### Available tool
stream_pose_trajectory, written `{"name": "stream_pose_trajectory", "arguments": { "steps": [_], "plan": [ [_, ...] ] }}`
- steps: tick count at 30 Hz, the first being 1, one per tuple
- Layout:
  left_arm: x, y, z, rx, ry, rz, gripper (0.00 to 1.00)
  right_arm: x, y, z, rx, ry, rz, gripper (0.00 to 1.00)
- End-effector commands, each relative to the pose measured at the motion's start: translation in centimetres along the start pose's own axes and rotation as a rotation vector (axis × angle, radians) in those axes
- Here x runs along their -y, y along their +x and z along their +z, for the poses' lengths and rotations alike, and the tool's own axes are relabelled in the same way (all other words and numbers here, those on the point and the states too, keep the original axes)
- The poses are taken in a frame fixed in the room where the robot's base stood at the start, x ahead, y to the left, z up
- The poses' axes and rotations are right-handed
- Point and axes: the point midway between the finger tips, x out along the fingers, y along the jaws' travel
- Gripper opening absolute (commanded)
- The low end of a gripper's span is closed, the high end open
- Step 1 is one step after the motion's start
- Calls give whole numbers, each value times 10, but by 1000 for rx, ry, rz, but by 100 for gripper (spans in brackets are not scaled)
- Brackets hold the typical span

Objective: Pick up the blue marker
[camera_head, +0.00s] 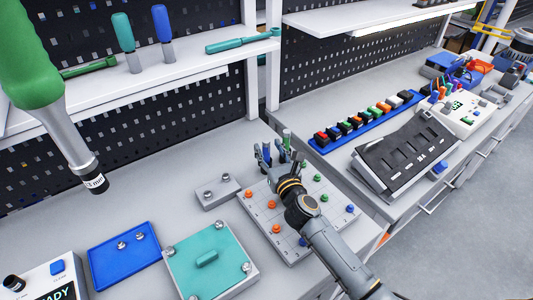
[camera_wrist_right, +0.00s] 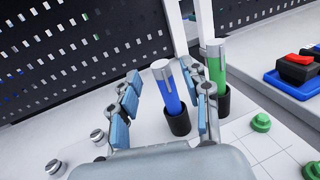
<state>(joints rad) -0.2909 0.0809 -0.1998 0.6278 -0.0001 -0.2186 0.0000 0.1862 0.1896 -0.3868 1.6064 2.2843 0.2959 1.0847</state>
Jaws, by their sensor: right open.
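The blue marker (camera_wrist_right: 168,90) stands upright with a silver cap in a black round holder (camera_wrist_right: 178,122) in the right wrist view. My right gripper (camera_head: 280,160) is open over the back of the numbered board (camera_head: 262,222) in the head view. In the wrist view the blue marker shows between its two spread fingers, with no clear contact. A green marker (camera_wrist_right: 216,66) stands in a second black holder just right of the right finger. In the head view the gripper largely hides the blue marker. My left gripper is not in view.
Orange, green and blue knobs sit on the board. A small grey block (camera_head: 218,193), a blue tray (camera_head: 124,254) and a teal plate (camera_head: 211,262) lie left of it. A green-handled tool (camera_head: 68,125) hangs in the left foreground. A blue switch rail (camera_head: 366,122) lies to the right.

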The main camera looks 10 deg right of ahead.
Motion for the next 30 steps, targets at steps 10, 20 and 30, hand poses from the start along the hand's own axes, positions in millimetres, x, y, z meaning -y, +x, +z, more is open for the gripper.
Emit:
{"name": "stream_pose_trajectory", "arguments": {
  "steps": [10, 20, 30],
  "plan": [
    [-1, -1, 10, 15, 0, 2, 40, 2, 31, 0, 0, 1, 1, 47],
    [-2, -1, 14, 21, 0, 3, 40, 2, 30, 1, 0, 0, 0, 11],
    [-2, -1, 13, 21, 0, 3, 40, 2, 30, 1, 0, 0, 0, 0]
  ]
}}
